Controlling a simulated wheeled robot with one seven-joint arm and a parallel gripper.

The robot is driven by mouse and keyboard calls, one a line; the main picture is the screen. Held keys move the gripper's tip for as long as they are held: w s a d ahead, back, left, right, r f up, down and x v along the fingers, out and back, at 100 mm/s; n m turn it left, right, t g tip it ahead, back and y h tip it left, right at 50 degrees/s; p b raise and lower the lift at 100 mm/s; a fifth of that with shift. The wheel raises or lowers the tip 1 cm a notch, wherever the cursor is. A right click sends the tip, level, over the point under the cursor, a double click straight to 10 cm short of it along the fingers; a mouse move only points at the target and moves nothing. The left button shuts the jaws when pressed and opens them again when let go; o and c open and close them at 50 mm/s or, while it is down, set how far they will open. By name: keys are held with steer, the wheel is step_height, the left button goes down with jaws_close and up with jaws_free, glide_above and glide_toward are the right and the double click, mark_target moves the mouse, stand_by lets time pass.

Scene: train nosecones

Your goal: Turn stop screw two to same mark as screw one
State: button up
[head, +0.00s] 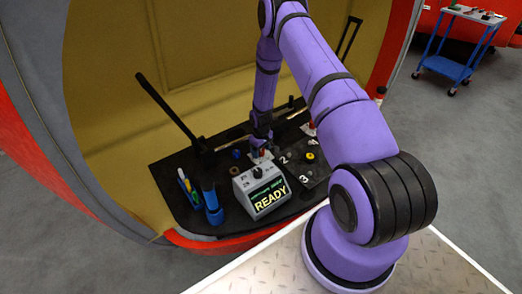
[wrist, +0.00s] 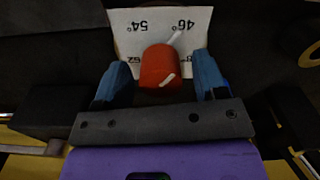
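In the wrist view a red knob-like screw (wrist: 160,66) stands in front of a white card (wrist: 124,32) with upside-down numbers, 54° and 46° readable. A short white mark shows on the screw's near side, and a white stroke lies just beyond its top right. My gripper (wrist: 162,72) is open, with one blue finger on each side of the screw and a gap at both sides. In the head view my gripper (head: 262,136) points down over the card (head: 258,158). Another red piece (head: 312,125) is partly hidden behind my arm. I cannot tell which screw is which.
A grey box reading READY (head: 268,196) stands close in front of the gripper. Labels 2 and 3 and a yellow ring (head: 310,156) are on the black panel (head: 172,172) to the right. A blue cylinder (head: 212,205) and a black bar (head: 168,110) are at left.

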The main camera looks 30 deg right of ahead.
step_height(320, 180, up, 11)
stand_by(0.7)
steer(key=shift+f, duration=0.1)
